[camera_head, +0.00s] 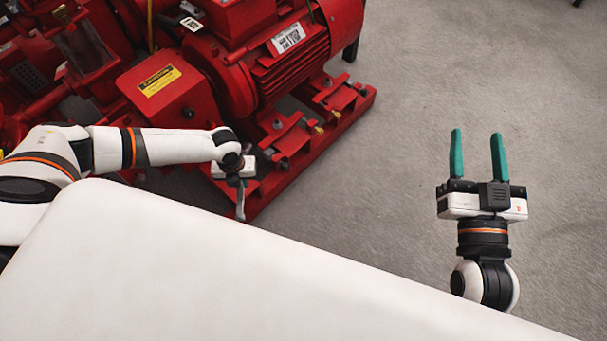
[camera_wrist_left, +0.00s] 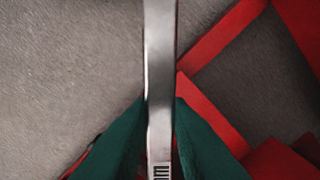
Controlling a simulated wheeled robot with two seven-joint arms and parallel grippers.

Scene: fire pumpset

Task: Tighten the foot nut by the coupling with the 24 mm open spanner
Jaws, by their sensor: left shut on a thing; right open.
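My left gripper (camera_head: 241,181) is at the near edge of the red pump base, low beside the coupling guard. It is shut on the spanner (camera_head: 240,205), a silver metal bar that hangs below the fingers in the head view. In the left wrist view the spanner (camera_wrist_left: 160,60) runs straight up between the green fingers of the left gripper (camera_wrist_left: 160,130); its far end is out of the frame. My right gripper (camera_head: 478,155) is open and empty over bare floor on the right. I cannot make out the foot nut by the coupling.
The red base frame (camera_head: 290,172) carries a red motor (camera_head: 285,55) and a red guard (camera_head: 165,90) with a yellow warning label. Brass-coloured bolts (camera_head: 318,130) stand on the motor feet. Grey floor (camera_head: 420,80) is clear to the right.

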